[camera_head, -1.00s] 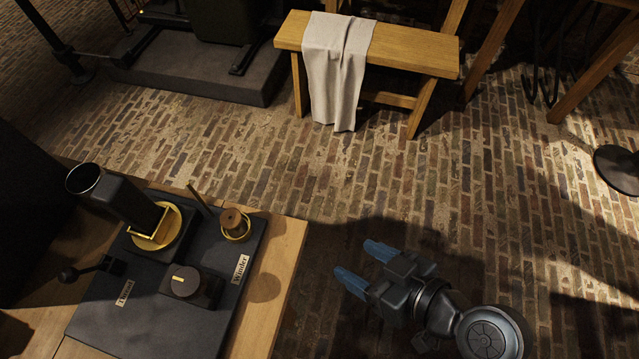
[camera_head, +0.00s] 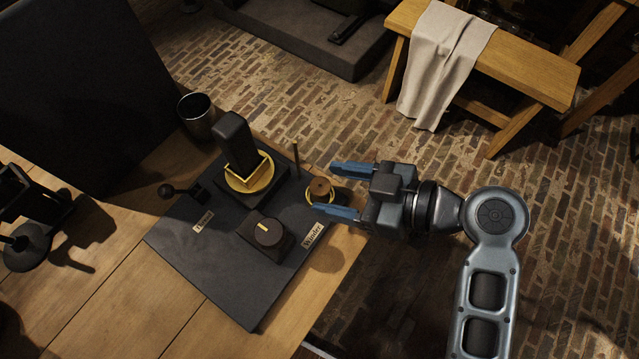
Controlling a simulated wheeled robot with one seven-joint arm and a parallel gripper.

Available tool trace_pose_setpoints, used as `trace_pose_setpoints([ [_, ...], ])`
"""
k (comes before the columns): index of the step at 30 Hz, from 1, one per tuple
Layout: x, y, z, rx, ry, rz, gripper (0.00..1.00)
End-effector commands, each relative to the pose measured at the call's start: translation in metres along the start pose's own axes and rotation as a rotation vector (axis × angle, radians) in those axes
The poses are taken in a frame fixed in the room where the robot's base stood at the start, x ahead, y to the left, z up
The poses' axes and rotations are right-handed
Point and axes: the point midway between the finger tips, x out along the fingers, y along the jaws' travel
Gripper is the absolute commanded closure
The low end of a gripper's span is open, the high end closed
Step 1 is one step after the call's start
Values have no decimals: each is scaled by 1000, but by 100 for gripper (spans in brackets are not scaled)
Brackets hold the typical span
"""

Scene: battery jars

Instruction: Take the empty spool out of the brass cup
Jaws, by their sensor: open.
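The empty spool (camera_head: 320,186) is a small brown wooden piece. It sits upright in the brass cup (camera_head: 309,197), a yellow ring-like holder at the right edge of the dark machine base. My gripper (camera_head: 324,187) points left with its two blue fingers wide apart and nothing held. In the picture one finger lies above the spool and the other below it, across the lower edge of the cup. I cannot tell the fingers' height over the spool or whether they touch it.
A thin upright rod (camera_head: 296,157) stands close to the cup. A dark knob block (camera_head: 264,234), a black post in a yellow frame (camera_head: 262,186) and a lever (camera_head: 168,190) share the base. A dark metal tumbler (camera_head: 196,112) stands behind. Brick floor lies beyond the table.

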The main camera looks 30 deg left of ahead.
Motion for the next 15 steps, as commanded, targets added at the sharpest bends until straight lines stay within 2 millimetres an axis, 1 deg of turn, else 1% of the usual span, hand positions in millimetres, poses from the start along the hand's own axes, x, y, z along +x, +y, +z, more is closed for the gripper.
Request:
trace_pose_setpoints([
  [1,8,-1,-3,0,-1,-3,35],
  [3,18,-1,-3,1,0,-3,35],
  [6,29,-1,-2,2,0,-1,35],
  [9,33,0,-2,1,0,1,35],
  [15,34,0,-1,1,0,2,35],
])
